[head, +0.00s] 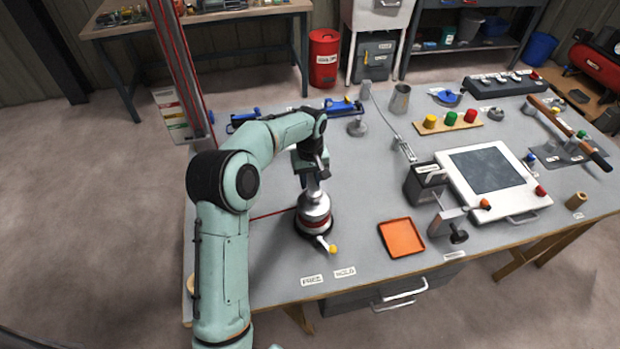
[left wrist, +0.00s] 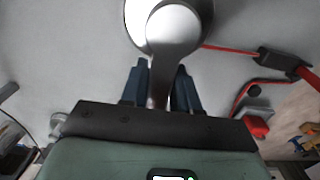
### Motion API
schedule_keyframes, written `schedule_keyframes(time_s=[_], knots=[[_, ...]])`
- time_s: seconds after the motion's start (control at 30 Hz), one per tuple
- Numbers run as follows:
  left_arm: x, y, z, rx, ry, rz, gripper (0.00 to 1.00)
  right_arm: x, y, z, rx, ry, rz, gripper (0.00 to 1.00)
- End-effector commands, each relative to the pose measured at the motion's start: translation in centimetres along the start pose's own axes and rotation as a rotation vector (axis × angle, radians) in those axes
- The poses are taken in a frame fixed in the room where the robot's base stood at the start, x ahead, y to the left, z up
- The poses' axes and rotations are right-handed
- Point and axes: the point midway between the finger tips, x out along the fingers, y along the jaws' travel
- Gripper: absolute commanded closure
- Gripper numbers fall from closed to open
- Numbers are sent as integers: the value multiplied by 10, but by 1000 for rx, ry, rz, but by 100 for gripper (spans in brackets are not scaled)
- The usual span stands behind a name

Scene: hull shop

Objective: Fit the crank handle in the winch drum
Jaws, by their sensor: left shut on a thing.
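The winch drum (head: 314,222) stands upright on the bench, silver with a red band. A short lever with a yellow knob (head: 333,249) sticks out at its foot. My left gripper (head: 315,181) is right above the drum and points down. In the left wrist view its dark fingers (left wrist: 160,88) are shut on a pale grey tapered piece, which I take for the crank handle (left wrist: 172,32). The handle's rounded end lies over the drum's round top (left wrist: 136,14). Whether it is seated or just above the drum is hidden. My right gripper is not in view.
An orange tray (head: 401,238) lies right of the drum. Beyond it are a dark box (head: 425,184) and a white-framed panel (head: 520,195). Labels reading FREE and HOLD (head: 345,272) lie near the front edge. A red line runs left from the drum.

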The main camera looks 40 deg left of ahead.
Motion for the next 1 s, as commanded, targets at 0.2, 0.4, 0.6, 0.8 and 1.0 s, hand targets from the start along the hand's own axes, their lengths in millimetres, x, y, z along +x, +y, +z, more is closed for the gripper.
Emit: schedule_keyframes(time_s=[0.2,0.4,0.6,0.8,1.0], knots=[[4,0,0,0,0,0,100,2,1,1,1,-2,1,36],[9,0,0,0,-1,0,100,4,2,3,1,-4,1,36],[11,0,0,0,0,1,100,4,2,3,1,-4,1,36],[10,0,0,0,1,1,100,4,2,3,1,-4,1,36],[11,0,0,0,1,1,100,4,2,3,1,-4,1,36]])
